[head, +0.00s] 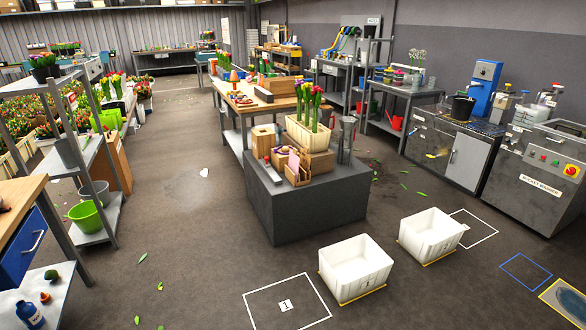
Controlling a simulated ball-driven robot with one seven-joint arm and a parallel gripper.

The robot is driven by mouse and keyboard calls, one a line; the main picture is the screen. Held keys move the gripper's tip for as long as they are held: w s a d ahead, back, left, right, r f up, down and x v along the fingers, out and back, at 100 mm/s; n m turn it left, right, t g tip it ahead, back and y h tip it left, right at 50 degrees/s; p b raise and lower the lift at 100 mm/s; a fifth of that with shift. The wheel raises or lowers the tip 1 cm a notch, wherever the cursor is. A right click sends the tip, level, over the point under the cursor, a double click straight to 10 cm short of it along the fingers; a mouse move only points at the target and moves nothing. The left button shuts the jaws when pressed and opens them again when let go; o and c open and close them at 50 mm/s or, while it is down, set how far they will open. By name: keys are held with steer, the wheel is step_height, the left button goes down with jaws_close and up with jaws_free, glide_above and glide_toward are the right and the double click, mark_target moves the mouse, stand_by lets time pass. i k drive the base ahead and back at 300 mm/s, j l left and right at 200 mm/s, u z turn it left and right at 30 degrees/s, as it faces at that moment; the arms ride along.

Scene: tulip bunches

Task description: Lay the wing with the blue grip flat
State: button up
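I cannot make out a wing with a blue grip for certain. A brown upright panel (117,163) stands beside the grey shelf unit at left; no blue grip shows on it. A long wooden-topped table (240,100) stands behind the dark grey block; no raised or hanging wing with a blue grip is clear on it. A blue drawer front (18,255) with a pale handle sits under a wooden top at the left edge. My gripper is not in view.
A dark grey block (305,212) bearing wooden boxes and a tulip crate stands mid-floor. Two white bins (355,272) (432,238) stand front right of it. Grey shelves (98,215) line the left, steel machines (540,180) the right. The floor at front left is mostly clear.

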mark_target(284, 86)
steer(key=i+j+u, duration=0.4)
steer(key=i+u, duration=0.2)
steer(key=i, duration=0.25)
steer(key=i+j+u, duration=0.1)
steer(key=i+u, duration=0.2)
steer(key=i, duration=0.15)
steer(key=i+u, duration=0.1)
steer(key=i, duration=3.6)
steer(key=i+z, duration=0.1)
steer(key=i, duration=0.8)
steer(key=i+j, duration=0.15)
steer(key=i, duration=0.75)
steer(key=i+j+z, duration=0.1)
steer(key=i+z, duration=0.35)
steer(key=i+j+z, duration=0.2)
steer(key=i+z, duration=0.15)
steer(key=z, duration=0.15)
steer(key=i+j+z, duration=0.3)
steer(key=z, duration=0.15)
steer(key=i+j+z, duration=0.25)
steer(key=j+z, duration=0.2)
